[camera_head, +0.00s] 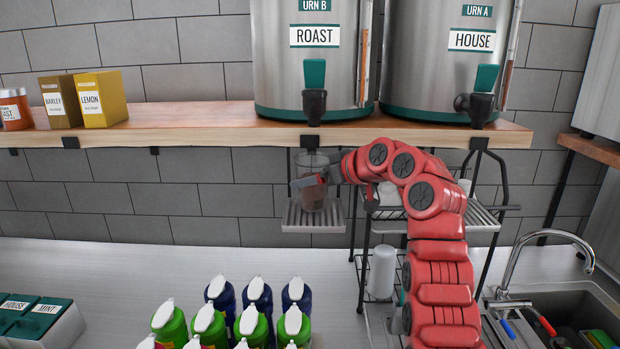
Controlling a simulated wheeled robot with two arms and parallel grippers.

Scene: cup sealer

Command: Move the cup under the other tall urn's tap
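A clear cup (312,201) is under the black tap (314,104) of the tall urn labelled URN B, ROAST (290,60). It is upright, at the small wire drip tray (296,216); I cannot tell whether it touches the tray. A darker tone shows in its lower part. My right gripper (314,180) reaches in from the right with its fingers around the cup and looks shut on it. The other tall urn, URN A, HOUSE (430,70), stands to the right with its own tap (480,103). My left gripper is not in view.
A wooden shelf (210,122) carries both urns and small boxes (100,100). A wire rack (484,219) stands behind my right arm. Several capped bottles (255,325) stand at the front. A sink with a faucet (520,255) is at right. The counter at left is largely clear.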

